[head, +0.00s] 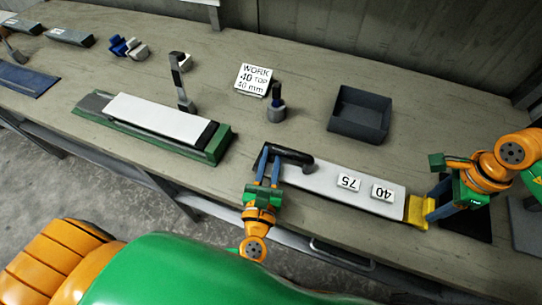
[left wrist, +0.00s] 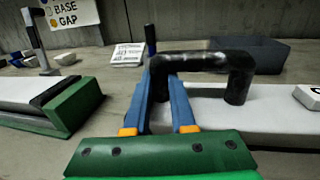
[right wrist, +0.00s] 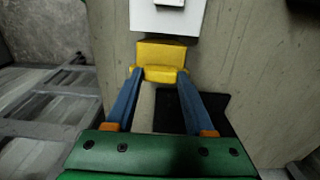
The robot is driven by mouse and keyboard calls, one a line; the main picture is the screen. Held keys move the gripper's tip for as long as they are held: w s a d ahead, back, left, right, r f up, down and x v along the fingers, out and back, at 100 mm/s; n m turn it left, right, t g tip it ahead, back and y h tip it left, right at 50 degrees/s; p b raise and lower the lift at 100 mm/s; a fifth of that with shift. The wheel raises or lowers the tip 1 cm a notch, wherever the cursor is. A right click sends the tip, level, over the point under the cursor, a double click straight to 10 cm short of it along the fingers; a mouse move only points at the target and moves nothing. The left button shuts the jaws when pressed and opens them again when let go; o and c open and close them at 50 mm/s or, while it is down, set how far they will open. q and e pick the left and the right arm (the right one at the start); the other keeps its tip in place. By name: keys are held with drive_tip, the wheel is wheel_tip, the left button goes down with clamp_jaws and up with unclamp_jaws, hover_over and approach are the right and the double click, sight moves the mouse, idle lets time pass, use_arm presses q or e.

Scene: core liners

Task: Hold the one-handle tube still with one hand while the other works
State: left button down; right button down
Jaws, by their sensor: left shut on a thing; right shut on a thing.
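The one-handle tube (head: 330,183) is a long pale grey box-like piece lying at the bench's front edge. A black handle (head: 292,156) rises at its left end, and a yellow end piece (head: 417,210) is at its right end. Tags reading 75 (head: 348,183) and 40 (head: 382,192) lie on top. My left gripper (head: 268,163) is shut on the near leg of the handle, which also shows in the left wrist view (left wrist: 205,62). My right gripper (head: 431,206) is shut on the yellow end piece, seen between its fingertips in the right wrist view (right wrist: 160,60).
A green tray (head: 218,147) with a white-topped liner (head: 160,117) lies to the left. An open dark bin (head: 360,113), a grey block with a dark upright grip (head: 276,108) and a WORK sign (head: 253,79) stand behind. A black mat (head: 468,222) lies under my right gripper.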

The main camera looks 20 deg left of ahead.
drive_tip(key=shift+r, duration=0.1)
idle(0.3)
drive_tip(key=shift+r, duration=2.9)
use_arm(q)
drive_tip(key=c, duration=0.7)
unclamp_jaws()
use_arm(e)
drive_tip(key=shift+s, duration=0.1)
use_arm(q)
drive_tip(key=s, duration=0.4)
drive_tip(key=s+d, duration=0.1)
drive_tip(key=s, duration=0.6)
drive_tip(key=shift+s+d, duration=0.4)
